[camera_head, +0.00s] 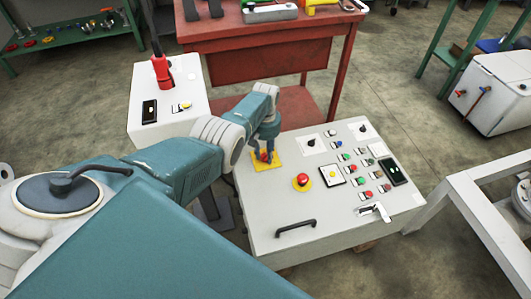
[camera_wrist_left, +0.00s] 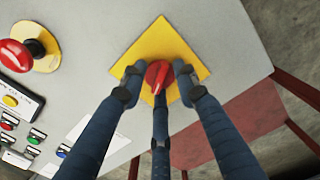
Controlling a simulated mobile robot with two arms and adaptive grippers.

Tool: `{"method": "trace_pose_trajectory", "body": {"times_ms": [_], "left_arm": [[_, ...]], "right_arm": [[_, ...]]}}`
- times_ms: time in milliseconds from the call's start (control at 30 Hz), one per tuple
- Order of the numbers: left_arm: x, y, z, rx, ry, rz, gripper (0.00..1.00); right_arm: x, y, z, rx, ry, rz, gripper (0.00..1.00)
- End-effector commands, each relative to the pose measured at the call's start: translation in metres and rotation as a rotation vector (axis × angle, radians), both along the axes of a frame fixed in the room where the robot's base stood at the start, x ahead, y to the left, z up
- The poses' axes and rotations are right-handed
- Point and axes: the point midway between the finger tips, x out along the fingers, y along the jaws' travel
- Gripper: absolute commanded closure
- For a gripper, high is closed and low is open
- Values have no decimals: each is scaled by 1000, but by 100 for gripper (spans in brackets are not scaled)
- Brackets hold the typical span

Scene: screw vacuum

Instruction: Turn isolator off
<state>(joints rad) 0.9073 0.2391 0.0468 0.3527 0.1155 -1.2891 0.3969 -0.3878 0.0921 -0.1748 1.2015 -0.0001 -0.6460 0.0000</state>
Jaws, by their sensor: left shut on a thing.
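The isolator is a red rotary knob (camera_wrist_left: 158,76) on a yellow square plate (camera_wrist_left: 161,42), set in the top of a light grey control panel (camera_head: 270,212). In the head view the yellow plate (camera_head: 262,166) is at the panel's far left corner, partly behind my gripper. My left gripper (camera_head: 266,155) points down at the knob. In the left wrist view its blue-grey fingers (camera_wrist_left: 158,84) are closed around the red knob, one on each side and one below. My right gripper is in neither view.
A red mushroom button (camera_head: 302,179) on a yellow disc sits beside the isolator. Several small buttons, a black display (camera_head: 393,171) and a lever handle (camera_head: 375,211) are on the panel's right. A second grey box (camera_head: 168,95) and a red workbench (camera_head: 265,40) stand behind.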

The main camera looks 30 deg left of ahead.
Motion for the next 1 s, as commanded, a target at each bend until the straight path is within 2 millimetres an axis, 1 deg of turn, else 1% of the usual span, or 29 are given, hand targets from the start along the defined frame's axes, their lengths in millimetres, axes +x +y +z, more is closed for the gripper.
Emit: {"method": "trace_pose_trajectory", "body": {"times_ms": [33,400,433,467,500,700,833,1000], "left_arm": [[9,6,7,12,-25,2,96],[9,7,7,14,-25,3,96],[9,7,7,14,-25,3,66],[9,7,7,14,-25,3,60],[9,7,7,14,-25,3,52],[6,4,4,9,-16,3,51],[5,3,4,7,-14,2,51],[5,3,12,6,-14,2,51]], "right_arm": [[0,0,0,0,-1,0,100],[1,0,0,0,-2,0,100],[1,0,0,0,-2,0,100],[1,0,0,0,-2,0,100],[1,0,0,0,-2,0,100],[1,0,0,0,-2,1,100],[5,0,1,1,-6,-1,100],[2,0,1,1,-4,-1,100]]}}
